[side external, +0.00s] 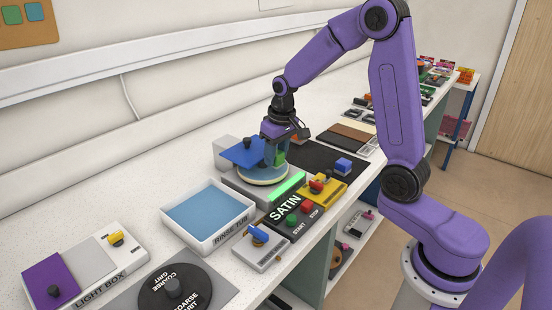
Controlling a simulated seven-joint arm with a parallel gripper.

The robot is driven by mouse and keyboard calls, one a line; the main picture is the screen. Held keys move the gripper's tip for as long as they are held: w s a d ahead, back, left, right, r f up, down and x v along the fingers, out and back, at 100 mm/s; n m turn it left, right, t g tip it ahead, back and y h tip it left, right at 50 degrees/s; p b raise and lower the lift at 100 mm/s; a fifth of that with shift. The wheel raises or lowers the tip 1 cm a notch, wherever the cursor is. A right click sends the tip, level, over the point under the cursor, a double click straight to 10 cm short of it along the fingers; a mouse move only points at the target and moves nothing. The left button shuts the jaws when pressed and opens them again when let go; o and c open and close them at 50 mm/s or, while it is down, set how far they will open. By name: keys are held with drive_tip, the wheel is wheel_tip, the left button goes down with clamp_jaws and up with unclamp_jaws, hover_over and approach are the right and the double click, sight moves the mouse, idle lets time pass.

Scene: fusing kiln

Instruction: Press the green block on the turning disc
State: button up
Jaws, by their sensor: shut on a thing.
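A round turning disc (262,177), with a pale rim, sits on a grey machine in the middle of the bench in the side external view. My gripper (272,158) points down over the disc and is shut on the green block (281,158), which shows beside the fingers and is partly hidden by them. The block is at the disc's right part; I cannot tell whether it touches the surface. A blue plate with a dark knob (241,152) is just left of my gripper and covers part of the disc from this view.
A green light bar (287,186) glows above the SATIN label, with green and red buttons below. A yellow switch box (323,190) stands right, a white rinse tub (207,240) left. A blue block (343,165) lies on a dark mat (305,158) behind.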

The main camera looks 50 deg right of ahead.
drive_tip(key=shift+r, duration=2.3)
